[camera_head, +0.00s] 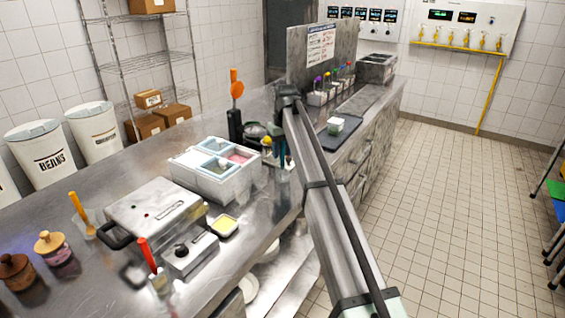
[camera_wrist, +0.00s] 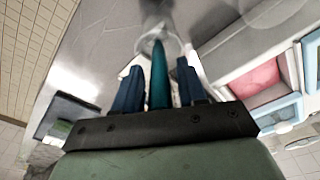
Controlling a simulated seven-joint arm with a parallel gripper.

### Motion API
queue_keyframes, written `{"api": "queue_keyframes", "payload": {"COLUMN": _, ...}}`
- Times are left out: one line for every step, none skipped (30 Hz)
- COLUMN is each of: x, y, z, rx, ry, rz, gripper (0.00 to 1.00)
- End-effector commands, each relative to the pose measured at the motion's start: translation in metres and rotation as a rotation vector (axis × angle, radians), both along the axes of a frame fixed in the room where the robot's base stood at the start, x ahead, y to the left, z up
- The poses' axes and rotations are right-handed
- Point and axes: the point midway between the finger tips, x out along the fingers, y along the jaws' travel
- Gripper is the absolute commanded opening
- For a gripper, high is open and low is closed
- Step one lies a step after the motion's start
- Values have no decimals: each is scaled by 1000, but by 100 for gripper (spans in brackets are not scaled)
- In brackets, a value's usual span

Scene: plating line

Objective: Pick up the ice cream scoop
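A tool with a teal handle (camera_wrist: 159,78), which looks like the ice cream scoop, stands in a clear round container (camera_wrist: 172,48) in the wrist view. Its lower end is blurred there. My gripper (camera_wrist: 158,80) points down over it, with one dark blue finger on each side of the handle. Narrow gaps show between the handle and both fingers, so the gripper looks open around it. In the head view my gripper (camera_head: 281,162) is low over the counter, right of the ice cream tub box; the scoop is too small to tell from the fingers there.
The white box of tubs (camera_head: 205,187) stands close to the left of my gripper. An orange-topped dark utensil (camera_head: 236,105) stands behind. A dark tray with a small container (camera_head: 336,126) lies to the right. A hot press (camera_head: 155,212) is nearer the front.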

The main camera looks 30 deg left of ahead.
Motion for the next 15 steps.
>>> {"api": "queue_keyframes", "payload": {"x": 0, "y": 0, "z": 0, "rx": 0, "ry": 0, "rz": 0, "gripper": 36}}
{"api": "queue_keyframes", "payload": {"x": 0, "y": 0, "z": 0, "rx": 0, "ry": 0, "rz": 0, "gripper": 33}}
{"api": "queue_keyframes", "payload": {"x": 0, "y": 0, "z": 0, "rx": 0, "ry": 0, "rz": 0, "gripper": 29}}
{"api": "queue_keyframes", "payload": {"x": 0, "y": 0, "z": 0, "rx": 0, "ry": 0, "rz": 0, "gripper": 26}}
{"api": "queue_keyframes", "payload": {"x": 0, "y": 0, "z": 0, "rx": 0, "ry": 0, "rz": 0, "gripper": 23}}
{"api": "queue_keyframes", "payload": {"x": 0, "y": 0, "z": 0, "rx": 0, "ry": 0, "rz": 0, "gripper": 19}}
{"api": "queue_keyframes", "payload": {"x": 0, "y": 0, "z": 0, "rx": 0, "ry": 0, "rz": 0, "gripper": 16}}
{"api": "queue_keyframes", "payload": {"x": 0, "y": 0, "z": 0, "rx": 0, "ry": 0, "rz": 0, "gripper": 14}}
{"api": "queue_keyframes", "payload": {"x": 0, "y": 0, "z": 0, "rx": 0, "ry": 0, "rz": 0, "gripper": 10}}
{"api": "queue_keyframes", "payload": {"x": 0, "y": 0, "z": 0, "rx": 0, "ry": 0, "rz": 0, "gripper": 7}}
{"api": "queue_keyframes", "payload": {"x": 0, "y": 0, "z": 0, "rx": 0, "ry": 0, "rz": 0, "gripper": 4}}
{"api": "queue_keyframes", "payload": {"x": 0, "y": 0, "z": 0, "rx": 0, "ry": 0, "rz": 0, "gripper": 0}}
{"api": "queue_keyframes", "payload": {"x": 0, "y": 0, "z": 0, "rx": 0, "ry": 0, "rz": 0, "gripper": 0}}
{"api": "queue_keyframes", "payload": {"x": 0, "y": 0, "z": 0, "rx": 0, "ry": 0, "rz": 0, "gripper": 0}}
{"api": "queue_keyframes", "payload": {"x": 0, "y": 0, "z": 0, "rx": 0, "ry": 0, "rz": 0, "gripper": 0}}
